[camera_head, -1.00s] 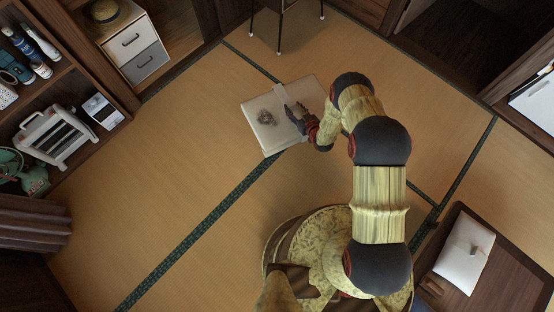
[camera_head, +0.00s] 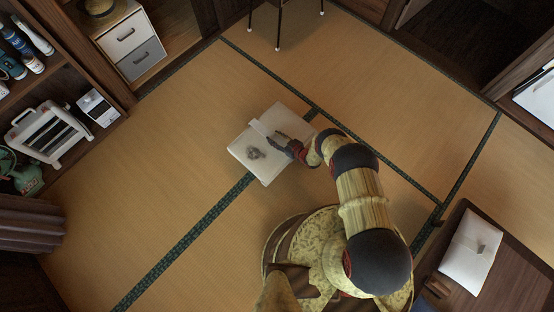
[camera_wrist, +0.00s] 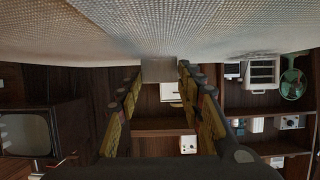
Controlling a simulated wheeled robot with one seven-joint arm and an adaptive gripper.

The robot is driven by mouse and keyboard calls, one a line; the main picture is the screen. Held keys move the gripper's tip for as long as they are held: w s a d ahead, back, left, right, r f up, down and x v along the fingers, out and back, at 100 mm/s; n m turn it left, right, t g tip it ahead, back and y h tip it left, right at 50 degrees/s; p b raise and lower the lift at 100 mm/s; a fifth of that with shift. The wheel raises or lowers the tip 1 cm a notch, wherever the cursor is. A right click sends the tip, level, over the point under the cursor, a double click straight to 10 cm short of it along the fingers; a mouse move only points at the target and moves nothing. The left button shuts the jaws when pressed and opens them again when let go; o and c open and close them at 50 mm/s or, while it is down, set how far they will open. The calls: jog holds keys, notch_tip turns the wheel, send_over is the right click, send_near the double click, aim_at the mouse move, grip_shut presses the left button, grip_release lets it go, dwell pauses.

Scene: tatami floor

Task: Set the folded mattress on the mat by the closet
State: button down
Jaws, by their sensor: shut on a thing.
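The folded mattress (camera_head: 243,145) is a pale, thick block with a light band across it and a grey-brown patch on its top. It is left of centre in the head view. My gripper (camera_head: 283,138) is at its right side, shut on the pale band or tab. In the wrist view the mattress's woven surface (camera_wrist: 150,25) fills the top, and the pale tab (camera_wrist: 158,70) sits between my two fingers. How high the mattress is above the floor is hard to tell. A dark opening (camera_head: 465,40) at upper right may be the closet. I cannot make out a mat beside it.
A low wooden table (camera_head: 510,275) at lower right bears a white folded item (camera_head: 468,252). Shelves (camera_head: 85,60) line the left, with a white and grey drawer unit (camera_head: 133,45). Thin stool legs (camera_head: 278,35) stand at the top. The tatami between is clear.

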aim_at(288, 164)
jog(key=shift+s+f, duration=0.15)
jog(key=shift+f, duration=0.05)
jog(key=s+d+f, duration=0.1)
jog(key=s+d, duration=0.1)
jog(key=s+d+f+b, duration=0.1)
jog(key=s, duration=0.1)
jog(key=s+d+f, duration=0.2)
jog(key=s, duration=0.1)
jog(key=shift+s+d+f, duration=0.1)
jog(key=shift+d, duration=0.2)
jog(key=f, duration=0.1)
jog(key=s+d+f+b, duration=0.1)
jog(key=s+f+b, duration=0.1)
jog(key=shift+s+d+f, duration=0.15)
jog(key=shift+d+f, duration=0.2)
jog(key=shift+s+d+f+b, duration=0.4)
jog(key=shift+s+f, duration=0.15)
jog(key=shift+f, duration=0.2)
notch_tip(288, 164, down, 4)
jog(key=shift+s+d+r+b, duration=0.15)
jog(key=shift+r+b, duration=0.05)
jog(key=shift+b, duration=0.7)
jog(key=c, duration=1.2)
grip_release()
jog(key=shift+s, duration=0.1)
